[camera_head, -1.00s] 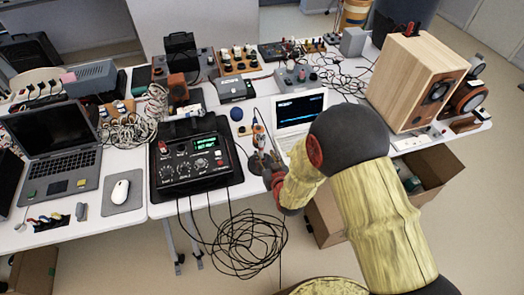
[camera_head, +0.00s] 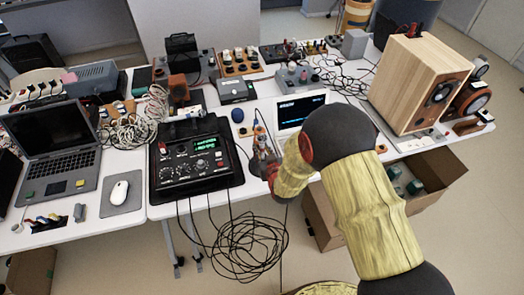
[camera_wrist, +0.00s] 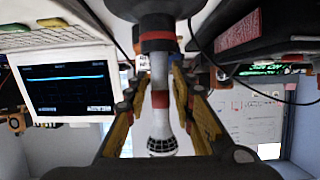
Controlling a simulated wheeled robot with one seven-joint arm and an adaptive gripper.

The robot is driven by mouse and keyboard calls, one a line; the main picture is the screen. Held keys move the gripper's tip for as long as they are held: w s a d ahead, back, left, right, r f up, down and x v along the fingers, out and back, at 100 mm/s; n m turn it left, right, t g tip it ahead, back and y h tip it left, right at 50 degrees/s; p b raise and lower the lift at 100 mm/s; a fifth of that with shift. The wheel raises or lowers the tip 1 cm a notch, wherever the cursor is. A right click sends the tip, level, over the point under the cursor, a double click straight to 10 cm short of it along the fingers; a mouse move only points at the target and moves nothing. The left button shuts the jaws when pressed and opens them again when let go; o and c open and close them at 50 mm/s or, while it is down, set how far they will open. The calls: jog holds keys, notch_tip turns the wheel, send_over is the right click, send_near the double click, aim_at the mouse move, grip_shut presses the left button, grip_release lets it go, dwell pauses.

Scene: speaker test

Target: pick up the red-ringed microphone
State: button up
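The red-ringed microphone (camera_wrist: 160,98) shows in the middle of the wrist view. It has a pale handle, red bands and a dark mesh head at the lower end of the picture. My gripper (camera_wrist: 161,72) has one finger on each side of the handle, with narrow gaps visible, so it looks open around it. In the head view my gripper (camera_head: 263,158) is at the front edge of the white table, right of the black mixer box. The microphone is hard to make out there among the fingers.
The black mixer box (camera_head: 190,165) stands close left of my gripper; its cables hang to the floor. A blue ball-shaped item (camera_head: 237,115) is farther back. A wooden speaker (camera_head: 420,85) stands right, above an open carton (camera_head: 432,190).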

grip_shut()
dwell(0.4)
